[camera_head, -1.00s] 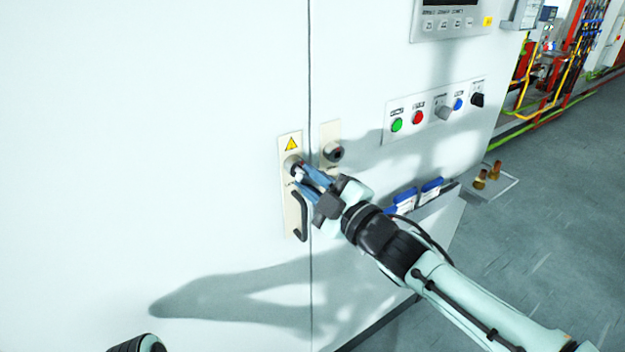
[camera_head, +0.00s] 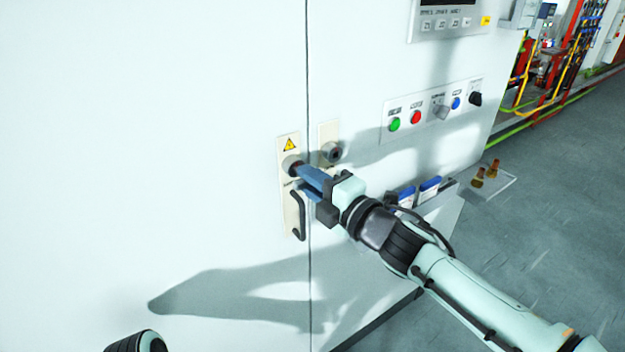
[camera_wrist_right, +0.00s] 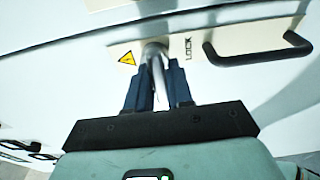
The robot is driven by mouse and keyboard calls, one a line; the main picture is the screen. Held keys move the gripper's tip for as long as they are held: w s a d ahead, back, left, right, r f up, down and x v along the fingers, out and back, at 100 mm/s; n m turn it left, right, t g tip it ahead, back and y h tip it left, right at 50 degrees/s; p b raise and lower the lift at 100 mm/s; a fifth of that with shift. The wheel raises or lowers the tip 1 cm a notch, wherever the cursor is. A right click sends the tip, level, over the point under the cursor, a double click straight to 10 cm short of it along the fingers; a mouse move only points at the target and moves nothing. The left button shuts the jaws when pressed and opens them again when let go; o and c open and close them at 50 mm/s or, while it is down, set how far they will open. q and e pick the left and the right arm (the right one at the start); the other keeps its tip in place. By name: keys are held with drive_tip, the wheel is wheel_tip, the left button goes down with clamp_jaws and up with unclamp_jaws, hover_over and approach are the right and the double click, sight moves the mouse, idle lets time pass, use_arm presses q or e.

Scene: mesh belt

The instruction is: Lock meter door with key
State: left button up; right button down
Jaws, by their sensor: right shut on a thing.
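The white meter door (camera_head: 150,130) stands flush with the panel beside it, with a thin seam between them. Its cream lock plate (camera_head: 288,215) carries a round lock (camera_head: 291,162), a warning triangle and a black handle (camera_head: 298,215). My right gripper (camera_head: 303,174) is at the lock, its blue fingers pointing at it. In the right wrist view, the fingers are shut on a silvery key (camera_wrist_right: 158,78), whose far end meets the lock (camera_wrist_right: 153,47) beside the word LOCK. The key's tip is hidden. My left gripper is out of view.
A second plate with a dark round fitting (camera_head: 332,151) sits just right of the seam. Farther right are a button panel (camera_head: 433,109) and blue-and-white items in a holder (camera_head: 430,188). The door's left side is clear.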

drive_tip(key=shift+s+a+f, duration=0.1)
drive_tip(key=shift+s+a, duration=0.1)
drive_tip(key=shift+a, duration=0.25)
drive_tip(key=c, duration=0.9)
unclamp_jaws()
drive_tip(key=shift+a, duration=0.1)
drive_tip(key=shift+w, duration=0.1)
